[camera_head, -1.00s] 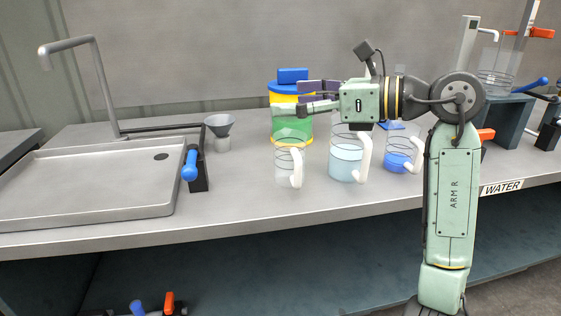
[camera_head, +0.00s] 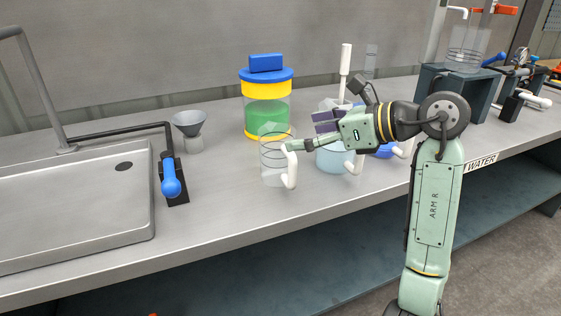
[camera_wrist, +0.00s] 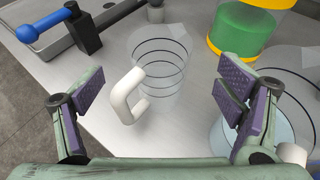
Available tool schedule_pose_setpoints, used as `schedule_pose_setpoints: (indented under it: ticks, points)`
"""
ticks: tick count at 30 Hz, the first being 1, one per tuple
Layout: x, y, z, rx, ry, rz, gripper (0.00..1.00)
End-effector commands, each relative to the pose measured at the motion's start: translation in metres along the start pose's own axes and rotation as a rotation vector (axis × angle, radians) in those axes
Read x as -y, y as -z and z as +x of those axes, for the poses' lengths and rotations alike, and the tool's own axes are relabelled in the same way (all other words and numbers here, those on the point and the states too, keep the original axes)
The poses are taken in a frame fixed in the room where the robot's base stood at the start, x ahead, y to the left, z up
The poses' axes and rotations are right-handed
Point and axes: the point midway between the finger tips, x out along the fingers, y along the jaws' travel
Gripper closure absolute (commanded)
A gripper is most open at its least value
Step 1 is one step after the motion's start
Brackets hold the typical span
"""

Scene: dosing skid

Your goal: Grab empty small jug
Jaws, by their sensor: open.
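The empty small jug (camera_head: 272,165) is clear with dark ring lines and a white handle. It stands upright on the bench, left of the other jugs. In the wrist view the jug (camera_wrist: 165,75) is ahead of my gripper, its white handle at its near left side. My gripper (camera_head: 300,143) is open and empty, beside and slightly above the jug in the head view. In the wrist view my gripper's purple-padded fingers (camera_wrist: 155,100) are spread wide, with the jug's handle in line with the gap between them.
A jug with pale blue liquid (camera_head: 330,160) stands just right, partly hidden by my gripper. Another jug with blue liquid (camera_head: 386,151) is behind my arm. A green-filled container with blue lid (camera_head: 266,105) stands behind. A funnel (camera_head: 189,125), blue-handled tap (camera_head: 171,178) and sink (camera_head: 70,205) are left.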

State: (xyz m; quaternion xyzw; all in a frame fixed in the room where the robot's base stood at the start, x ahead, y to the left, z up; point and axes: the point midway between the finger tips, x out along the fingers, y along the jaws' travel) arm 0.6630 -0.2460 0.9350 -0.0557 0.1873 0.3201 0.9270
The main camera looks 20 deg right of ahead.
Motion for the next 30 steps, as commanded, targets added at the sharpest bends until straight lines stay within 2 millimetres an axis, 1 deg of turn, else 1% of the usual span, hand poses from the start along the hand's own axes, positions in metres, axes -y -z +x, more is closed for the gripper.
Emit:
schedule_pose_setpoints:
  ticks: [1,3,11,15,19,22,27,28,30]
  points:
    - [0.0,0.005,0.006,0.001,-0.002,0.001,0.13]
    - [-0.001,0.003,0.017,-0.001,-0.004,-0.001,0.13]
    - [-0.001,0.003,0.036,0.0,-0.002,-0.001,0.13]
    - [-0.001,0.003,0.058,0.0,-0.004,0.0,0.13]
    - [-0.001,0.003,0.073,0.001,-0.003,0.0,0.13]
    - [-0.001,0.003,0.077,0.0,-0.001,-0.001,0.13]
    - [0.0,0.004,0.077,0.0,0.0,-0.001,0.13]
    - [0.0,0.003,0.077,0.0,0.0,-0.001,0.14]
    - [0.0,0.003,0.077,0.0,0.0,0.0,0.19]
